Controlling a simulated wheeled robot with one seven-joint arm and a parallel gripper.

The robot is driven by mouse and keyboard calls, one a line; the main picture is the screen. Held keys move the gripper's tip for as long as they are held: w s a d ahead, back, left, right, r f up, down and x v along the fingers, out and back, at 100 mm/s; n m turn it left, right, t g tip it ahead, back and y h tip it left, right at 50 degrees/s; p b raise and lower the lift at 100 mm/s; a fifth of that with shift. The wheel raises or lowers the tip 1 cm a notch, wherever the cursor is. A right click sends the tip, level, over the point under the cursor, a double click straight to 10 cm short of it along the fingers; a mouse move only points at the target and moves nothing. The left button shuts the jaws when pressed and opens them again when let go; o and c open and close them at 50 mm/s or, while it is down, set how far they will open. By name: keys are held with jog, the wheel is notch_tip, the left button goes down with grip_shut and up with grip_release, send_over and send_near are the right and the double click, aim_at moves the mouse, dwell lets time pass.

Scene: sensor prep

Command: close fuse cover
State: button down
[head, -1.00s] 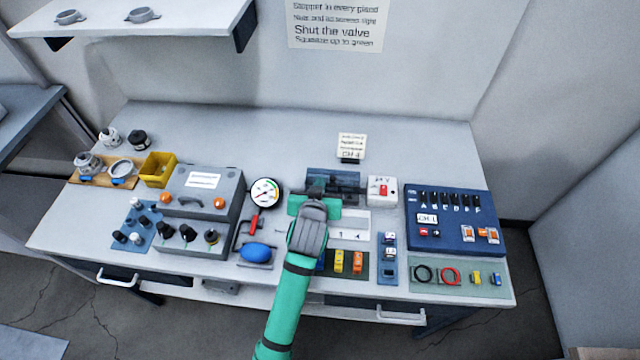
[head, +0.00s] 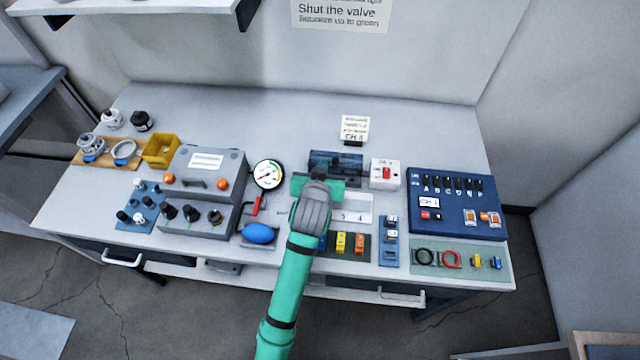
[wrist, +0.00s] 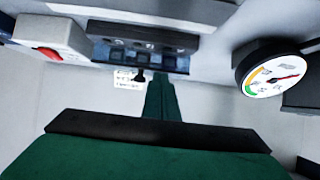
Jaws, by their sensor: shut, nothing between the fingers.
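The fuse cover (head: 348,164) is a dark see-through panel at the back of the white numbered fuse block (head: 352,208) in the middle of the bench. It looks raised, but its exact angle is hard to tell. In the wrist view the see-through cover (wrist: 140,56) shows bluish, with dim numbers, beyond my fingers. My gripper (wrist: 160,88) is shut and empty, its fingers pointing toward the cover. In the head view my green gripper (head: 318,184) is over the block's left part, just in front of the cover, hiding part of both. I cannot tell whether they touch.
A round gauge (head: 268,174) with a red handle and a blue bulb (head: 259,233) stand close on the left. A white box with a red switch (head: 385,173) is close on the right. A small sign (head: 354,129) stands behind.

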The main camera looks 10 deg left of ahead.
jog(key=shift+s+r, duration=0.15)
jog(key=shift+r, duration=1.7)
jog(key=shift+s+f, duration=0.2)
jog(key=shift+s, duration=0.3)
jog(key=shift+s+f, duration=0.15)
jog(key=shift+s, duration=0.3)
jog(key=s, duration=0.1)
jog(key=s+f, duration=0.1)
jog(key=s, duration=0.1)
jog(key=shift+d, duration=0.15)
jog(key=shift+s+d+f, duration=0.1)
jog(key=shift+s+f, duration=0.15)
jog(key=shift+s, duration=0.45)
jog(key=shift+s+d+f, duration=0.1)
jog(key=shift+s+f, duration=0.1)
jog(key=shift+s, duration=0.5)
jog(key=shift+s+d+f, duration=0.1)
jog(key=shift+s+f, duration=0.15)
jog(key=shift+s, duration=0.45)
